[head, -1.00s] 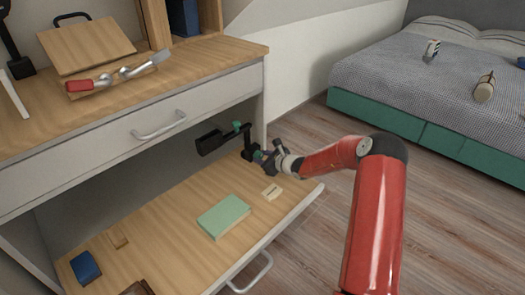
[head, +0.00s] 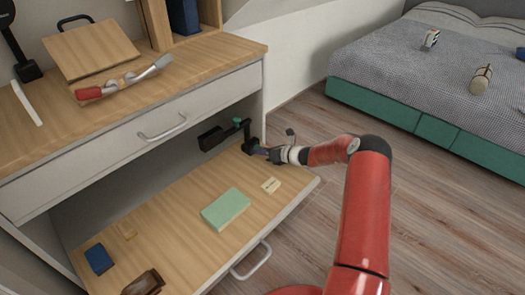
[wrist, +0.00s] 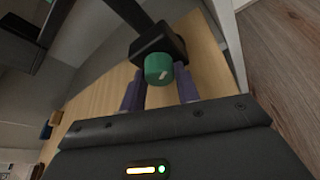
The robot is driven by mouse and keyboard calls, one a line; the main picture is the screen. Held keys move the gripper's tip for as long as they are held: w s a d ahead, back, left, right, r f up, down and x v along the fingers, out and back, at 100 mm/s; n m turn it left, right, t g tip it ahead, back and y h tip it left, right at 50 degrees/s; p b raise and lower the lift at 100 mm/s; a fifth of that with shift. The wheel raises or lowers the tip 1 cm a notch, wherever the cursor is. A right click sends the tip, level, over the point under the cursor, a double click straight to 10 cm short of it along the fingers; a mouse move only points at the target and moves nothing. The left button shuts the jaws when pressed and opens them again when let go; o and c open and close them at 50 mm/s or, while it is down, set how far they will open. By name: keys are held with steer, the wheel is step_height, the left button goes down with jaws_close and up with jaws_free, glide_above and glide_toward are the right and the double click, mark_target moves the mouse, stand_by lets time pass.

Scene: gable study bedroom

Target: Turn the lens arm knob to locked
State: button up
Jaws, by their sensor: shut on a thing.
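A black stand (head: 249,141) with a jointed lens arm and a dark flat head (head: 210,138) stands at the back right of the open drawer. One green knob (head: 237,121) shows on its arm in the head view. In the wrist view, a green knob (wrist: 158,68) with a short, slightly slanted pale mark sits on a black block (wrist: 157,43). My gripper (wrist: 160,76) is shut on this knob, with a purple finger on each side. In the head view, my gripper (head: 264,151) reaches the stand from the right and hides the gripped knob. Lock markings cannot be made out.
The open drawer (head: 175,205) also holds a green book (head: 226,209), a small pale block (head: 270,185), a blue box (head: 99,259) and a brown object (head: 143,283). The desktop (head: 190,57) overhangs its back. Floor to the right is clear.

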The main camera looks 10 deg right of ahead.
stand_by(0.3)
steer(key=o, duration=0.7)
steer(key=v, duration=0.7)
steer(key=shift+s+d+r, duration=0.1)
steer(key=shift+s+d, duration=0.15)
steer(key=shift+d, duration=0.05)
